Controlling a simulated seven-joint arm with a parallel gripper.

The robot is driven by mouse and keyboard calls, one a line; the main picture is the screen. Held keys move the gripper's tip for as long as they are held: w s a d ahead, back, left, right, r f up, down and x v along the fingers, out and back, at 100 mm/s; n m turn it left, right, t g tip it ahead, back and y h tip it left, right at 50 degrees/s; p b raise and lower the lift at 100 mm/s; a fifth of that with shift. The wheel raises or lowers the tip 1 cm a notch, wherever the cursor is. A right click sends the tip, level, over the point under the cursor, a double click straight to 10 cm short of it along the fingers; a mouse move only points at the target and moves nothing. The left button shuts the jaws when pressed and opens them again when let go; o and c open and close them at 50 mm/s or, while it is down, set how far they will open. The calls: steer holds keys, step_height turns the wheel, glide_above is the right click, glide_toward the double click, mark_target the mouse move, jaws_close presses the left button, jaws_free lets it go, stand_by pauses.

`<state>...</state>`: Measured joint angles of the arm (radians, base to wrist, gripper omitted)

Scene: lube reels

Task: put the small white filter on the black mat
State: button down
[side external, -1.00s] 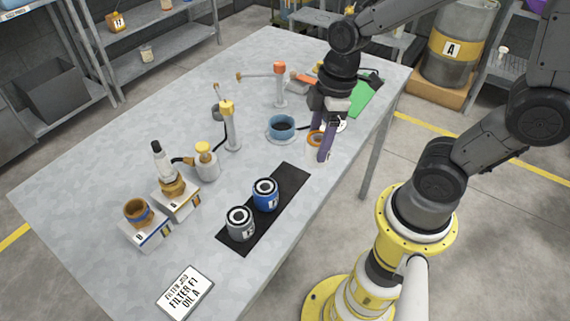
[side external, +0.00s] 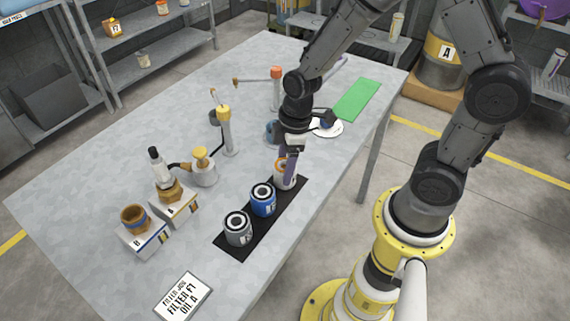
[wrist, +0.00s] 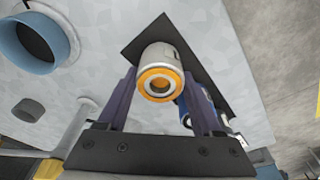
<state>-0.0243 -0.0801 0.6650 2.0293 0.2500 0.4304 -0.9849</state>
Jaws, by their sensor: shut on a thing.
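The small white filter (side external: 284,177) has an orange ring on its end. It is at the far end of the black mat (side external: 230,243), beside the blue filter. My gripper (side external: 286,165) is shut on it, with purple fingers on both sides. In the wrist view the white filter (wrist: 158,72) sits between the fingers, with the black mat (wrist: 150,35) behind it. I cannot tell whether its base touches the mat. A blue filter (side external: 263,200) and a grey filter (side external: 238,229) stand upright on the mat.
A blue cup (side external: 271,132) is partly hidden behind my gripper and shows in the wrist view (wrist: 35,45). A white disc (side external: 327,127), a green mat (side external: 357,99), pump stands (side external: 227,130), boxes (side external: 143,238) and a sign (side external: 183,296) are on the table.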

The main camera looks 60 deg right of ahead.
steer(key=shift+f, duration=0.1)
steer(key=shift+c, duration=0.2)
jaws_free()
step_height(320, 180, up, 12)
steer(key=s+d, duration=0.1)
steer(key=s+d+r+m+t, duration=0.1)
steer(key=s+r+m+t, duration=0.1)
steer(key=s+r+m, duration=0.2)
steer(key=s+d+r+m+t+h, duration=0.1)
steer(key=s+r+m, duration=0.3)
steer(key=s, duration=0.5)
steer(key=shift+r+m+t, duration=0.3)
steer(key=shift+m+t, duration=0.2)
steer(key=shift+t, duration=0.2)
